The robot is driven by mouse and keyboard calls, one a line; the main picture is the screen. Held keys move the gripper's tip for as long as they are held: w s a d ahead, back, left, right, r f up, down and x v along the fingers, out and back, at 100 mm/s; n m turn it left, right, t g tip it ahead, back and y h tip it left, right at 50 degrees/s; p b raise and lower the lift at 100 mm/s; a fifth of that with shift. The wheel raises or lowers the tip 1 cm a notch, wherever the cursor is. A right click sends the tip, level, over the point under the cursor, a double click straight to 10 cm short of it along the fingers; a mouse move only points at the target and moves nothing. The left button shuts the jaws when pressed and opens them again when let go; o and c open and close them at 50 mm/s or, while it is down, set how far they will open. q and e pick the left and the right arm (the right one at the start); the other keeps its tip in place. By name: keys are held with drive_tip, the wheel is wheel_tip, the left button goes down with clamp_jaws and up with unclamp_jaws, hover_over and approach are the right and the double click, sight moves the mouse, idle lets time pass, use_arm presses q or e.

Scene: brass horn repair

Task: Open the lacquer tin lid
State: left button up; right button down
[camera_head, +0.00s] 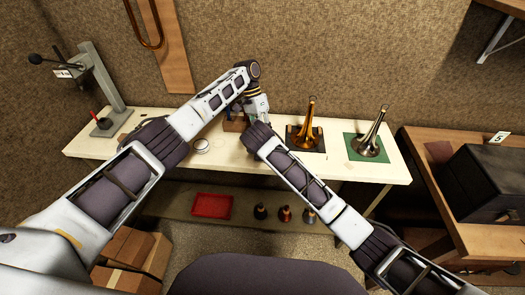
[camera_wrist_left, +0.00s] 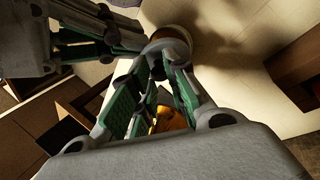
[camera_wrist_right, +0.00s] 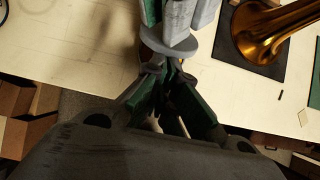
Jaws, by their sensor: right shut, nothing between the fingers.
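A grey disc (camera_wrist_right: 188,46), seemingly the tin's lid, lies just beyond my right gripper (camera_wrist_right: 170,68) in the right wrist view. A sliver of reddish brown shows under its left edge. My right gripper is shut and empty, its fingertips at the disc's near edge; contact is unclear. In the left wrist view a round grey-rimmed, brown thing (camera_wrist_left: 172,34), seemingly the tin, is at the fingertips of my left gripper (camera_wrist_left: 165,62). Whether those fingers grip it is unclear. In the head view both hands meet over the bench, largely hiding the tin; lid seating cannot be judged.
An amber horn bell (camera_head: 305,135) on a dark mat and a paler bell (camera_head: 371,140) on a green mat stand right of the hands. A white ring (camera_head: 201,145) lies left. The pale bench (camera_head: 335,174) has free room in front. A grey stand (camera_head: 110,95) is far left.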

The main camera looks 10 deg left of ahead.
use_arm(q)
drive_tip(key=o, duration=0.5)
drive_tip(key=shift+s+d+f, duration=0.1)
drive_tip(key=shift+s+f, duration=0.15)
drive_tip(key=shift+f, duration=0.05)
drive_tip(key=shift+w, duration=0.1)
drive_tip(key=v, duration=0.8)
drive_tip(key=shift+w+r, duration=0.1)
drive_tip(key=shift+r, duration=0.05)
idle(0.5)
